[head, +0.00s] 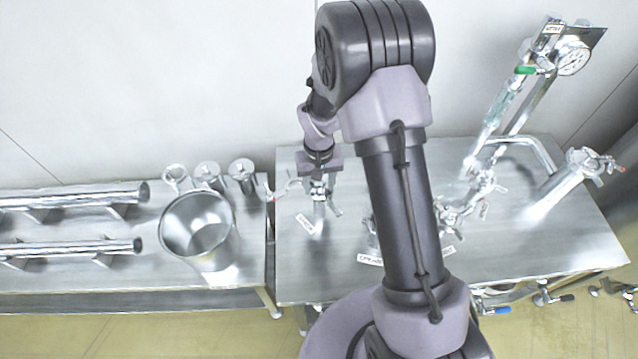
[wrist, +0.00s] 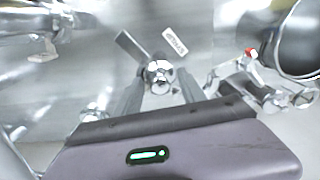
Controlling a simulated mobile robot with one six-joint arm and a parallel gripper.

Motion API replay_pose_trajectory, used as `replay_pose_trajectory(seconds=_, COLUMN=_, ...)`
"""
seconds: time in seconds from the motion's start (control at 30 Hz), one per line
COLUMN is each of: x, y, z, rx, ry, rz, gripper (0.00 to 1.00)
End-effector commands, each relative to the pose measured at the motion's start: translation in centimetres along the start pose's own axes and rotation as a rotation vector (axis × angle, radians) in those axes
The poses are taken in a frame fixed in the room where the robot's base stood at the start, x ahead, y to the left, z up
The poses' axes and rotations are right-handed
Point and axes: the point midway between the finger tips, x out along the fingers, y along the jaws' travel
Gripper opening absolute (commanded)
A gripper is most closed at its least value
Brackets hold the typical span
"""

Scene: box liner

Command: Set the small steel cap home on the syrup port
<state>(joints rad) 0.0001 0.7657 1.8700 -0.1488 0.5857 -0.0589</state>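My gripper (head: 319,178) points down over the steel port at the left part of the right-hand table in the head view. In the wrist view my two fingers (wrist: 160,84) stand apart, one on each side of a small shiny round steel piece (wrist: 160,74), which looks like the small cap. I cannot tell whether the fingers touch it, or whether it is seated on the port. The port (head: 319,212) stands upright below my gripper, with a label (head: 306,223) on the table beside it. The label also shows in the wrist view (wrist: 174,41), too blurred to read surely.
A steel bucket (head: 198,262), several short steel parts and long tubes (head: 70,196) lie on the left bench. Pipe fittings with clamps (head: 470,205) and a gauge column (head: 510,100) stand on the right table (head: 520,262). My arm hides the table's middle.

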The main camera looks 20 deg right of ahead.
Motion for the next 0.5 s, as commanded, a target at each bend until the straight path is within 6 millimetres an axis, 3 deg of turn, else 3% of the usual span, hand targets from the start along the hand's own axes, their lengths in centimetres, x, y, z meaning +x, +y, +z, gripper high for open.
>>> replay_pose_trajectory(seconds=0.27, x=-0.4, y=0.0, z=0.0, rx=0.0, ry=0.001, rz=0.0, gripper=0.48)
replay_pose_trajectory(seconds=0.37, x=-1.9, y=0.0, z=-0.1, rx=-0.001, ry=0.003, rz=0.0, gripper=0.48)
replay_pose_trajectory(seconds=0.5, x=-5.9, y=0.0, z=-0.1, rx=0.001, ry=0.005, rz=-0.001, gripper=0.48)
